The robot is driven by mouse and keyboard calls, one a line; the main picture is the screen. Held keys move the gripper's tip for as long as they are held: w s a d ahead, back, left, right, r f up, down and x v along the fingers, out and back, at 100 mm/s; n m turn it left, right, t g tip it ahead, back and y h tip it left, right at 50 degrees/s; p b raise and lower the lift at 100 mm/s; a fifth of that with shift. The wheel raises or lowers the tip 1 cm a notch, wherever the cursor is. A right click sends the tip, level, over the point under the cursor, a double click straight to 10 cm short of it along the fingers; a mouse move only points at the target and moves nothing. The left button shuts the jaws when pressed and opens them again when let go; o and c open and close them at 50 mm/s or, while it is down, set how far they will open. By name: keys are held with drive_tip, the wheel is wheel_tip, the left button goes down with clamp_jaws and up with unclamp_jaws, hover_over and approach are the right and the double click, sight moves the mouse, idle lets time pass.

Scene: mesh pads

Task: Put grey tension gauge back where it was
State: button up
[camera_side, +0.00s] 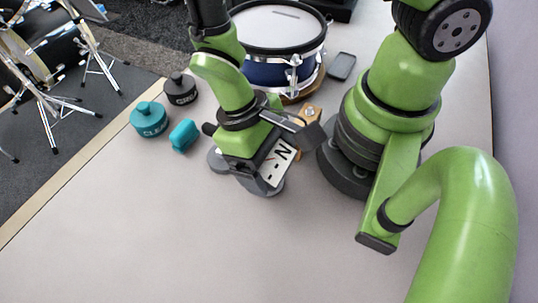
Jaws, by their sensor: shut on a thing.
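My gripper (262,172) is low over the table in front of the drum, and its fingertips are largely hidden by its own body. It is shut on a grey rounded thing, which I take to be the grey tension gauge (271,188). Only parts of the gauge show below the gripper; another grey rounded part shows at its left. I cannot tell whether the gauge touches the table. A white panel with a dark "N" faces the camera at the gripper.
A blue drum (268,72) stands behind. A teal lidded pot (149,119), a dark lidded pot (181,89) and a teal block (184,136) stand left. A small orange-brown object (309,115) and a grey flat case (341,67) lie right. The table's front is clear.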

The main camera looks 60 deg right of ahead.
drive_tip(key=shift+f, duration=0.1)
drive_tip(key=o, duration=1.1)
drive_tip(key=v, duration=1.1)
drive_tip(key=s+d+r+m+t, duration=0.1)
drive_tip(key=d+r+t, duration=0.2)
drive_tip(key=r+t, duration=0.1)
drive_tip(key=s+d+r+m+t+y, duration=0.1)
drive_tip(key=d+r+t, duration=0.2)
drive_tip(key=r, duration=0.4)
drive_tip(key=s+d+r+m+t+y, duration=0.1)
drive_tip(key=d+r+m+t, duration=0.1)
drive_tip(key=d+r+t, duration=0.2)
drive_tip(key=shift+d+r+t, duration=0.15)
drive_tip(key=shift+r+t, duration=0.15)
drive_tip(key=shift+r, duration=0.45)
